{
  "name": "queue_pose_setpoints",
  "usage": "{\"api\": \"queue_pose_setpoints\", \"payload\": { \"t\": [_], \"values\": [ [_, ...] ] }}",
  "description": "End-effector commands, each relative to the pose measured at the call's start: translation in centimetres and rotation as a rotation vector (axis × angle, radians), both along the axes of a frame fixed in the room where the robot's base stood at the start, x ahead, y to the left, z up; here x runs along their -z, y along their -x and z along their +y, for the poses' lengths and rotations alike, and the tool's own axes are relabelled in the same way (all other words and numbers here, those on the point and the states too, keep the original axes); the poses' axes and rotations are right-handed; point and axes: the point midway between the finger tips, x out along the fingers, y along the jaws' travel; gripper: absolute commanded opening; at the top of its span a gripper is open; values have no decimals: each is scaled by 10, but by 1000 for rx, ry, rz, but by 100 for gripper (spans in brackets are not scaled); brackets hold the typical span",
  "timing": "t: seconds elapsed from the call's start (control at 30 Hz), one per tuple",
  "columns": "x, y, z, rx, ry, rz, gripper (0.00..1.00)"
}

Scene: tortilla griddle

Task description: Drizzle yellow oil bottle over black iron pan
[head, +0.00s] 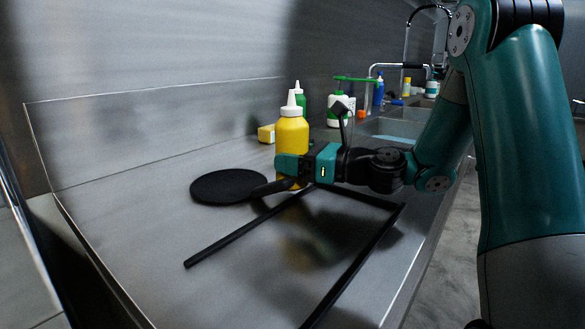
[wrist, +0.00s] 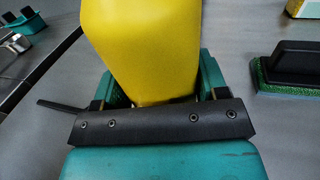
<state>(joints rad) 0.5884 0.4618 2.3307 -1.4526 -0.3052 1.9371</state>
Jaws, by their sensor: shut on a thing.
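The yellow oil bottle (head: 291,132) has a white cap and pointed nozzle and looks upright in the head view. My gripper (head: 283,174) is shut around its lower part. In the wrist view the yellow bottle body (wrist: 140,45) sits between the teal fingers, and its nozzle is out of frame. The black iron pan (head: 222,187) is a flat dark disc on the steel counter, just left of the bottle and gripper. The bottle's base is partly hidden by my gripper, so I cannot tell whether it touches the counter.
A black bar frame (head: 235,229) lies on the counter in front. A black-handled green scrubber (wrist: 291,65) shows at right in the wrist view.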

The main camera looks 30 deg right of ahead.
Motion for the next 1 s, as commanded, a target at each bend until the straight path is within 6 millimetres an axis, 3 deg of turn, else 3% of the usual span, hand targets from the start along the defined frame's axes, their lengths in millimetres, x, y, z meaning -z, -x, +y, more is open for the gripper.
{"api": "queue_pose_setpoints", "payload": {
  "t": [0.57, 1.0],
  "values": [
    [-7, 4, -7, 6, 42, 63, 10],
    [-10, 18, -14, 2, 126, 163, 10]
  ]
}}
